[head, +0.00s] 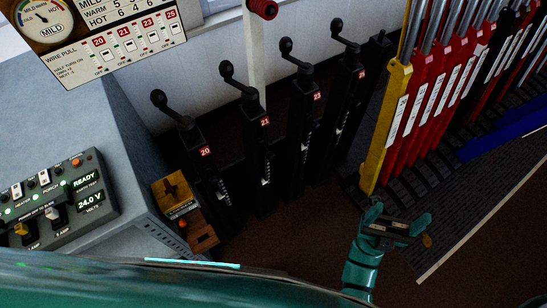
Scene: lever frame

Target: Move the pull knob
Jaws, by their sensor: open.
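A red round knob (263,8) shows at the top edge of the head view, next to a pale upright post; it is partly cut off, and I cannot tell for sure that it is the pull knob. Several black cranks with round black knobs stand in a row on black posts, such as the one by the red 20 plate (159,98). My gripper (398,222) is teal, open and empty, low at the right over the floor. It is well apart from the red knob and the cranks.
A row of red levers (425,100) with a yellow one (385,120) at its left end stands at the right. A blue lever (505,140) leans out from it. A grey cabinet (60,110) with a control panel (55,205) is at the left. Brown floor (270,240) is clear in the middle.

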